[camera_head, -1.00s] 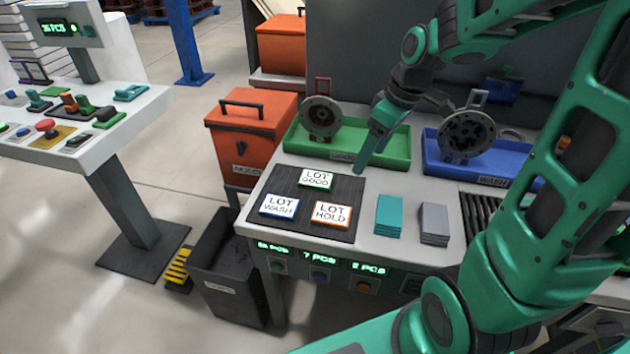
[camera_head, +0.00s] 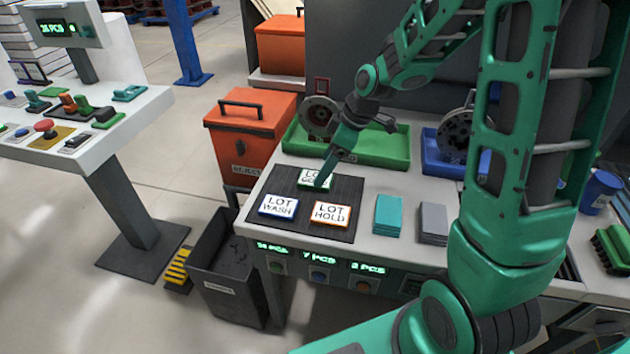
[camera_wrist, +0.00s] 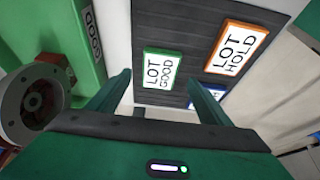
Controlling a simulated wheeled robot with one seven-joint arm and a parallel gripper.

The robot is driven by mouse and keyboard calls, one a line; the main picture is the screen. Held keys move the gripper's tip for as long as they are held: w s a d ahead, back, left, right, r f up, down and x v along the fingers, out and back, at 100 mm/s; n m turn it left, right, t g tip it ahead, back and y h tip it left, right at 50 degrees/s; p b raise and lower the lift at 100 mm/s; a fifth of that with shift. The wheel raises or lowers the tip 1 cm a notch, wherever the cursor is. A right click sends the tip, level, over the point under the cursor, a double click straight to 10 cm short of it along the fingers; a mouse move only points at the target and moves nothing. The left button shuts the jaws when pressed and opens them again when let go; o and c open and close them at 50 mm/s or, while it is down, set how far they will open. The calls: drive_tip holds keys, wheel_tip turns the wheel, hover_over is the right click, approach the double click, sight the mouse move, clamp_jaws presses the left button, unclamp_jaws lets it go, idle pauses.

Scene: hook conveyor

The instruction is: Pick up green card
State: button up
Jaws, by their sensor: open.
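The green-edged LOT GOOD card (camera_head: 312,178) lies on the dark ribbed mat (camera_head: 346,191) at its back edge, partly covered by my gripper in the head view. My gripper (camera_head: 322,184) is open and empty, pointing down over the card. In the wrist view both fingers of my gripper (camera_wrist: 160,92) stand apart. I cannot tell how high the tips are above the card.
The orange-edged LOT HOLD card (camera_head: 330,213) and the blue-edged LOT WASH card (camera_head: 278,205) lie close in front on the mat. A green tray (camera_head: 385,147) stands behind. Teal cards (camera_head: 388,214) and grey cards (camera_head: 433,222) lie to the right.

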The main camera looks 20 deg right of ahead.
drive_tip(key=x, duration=0.4)
drive_tip(key=shift+w+a+f, duration=0.1)
drive_tip(key=c, duration=1.1)
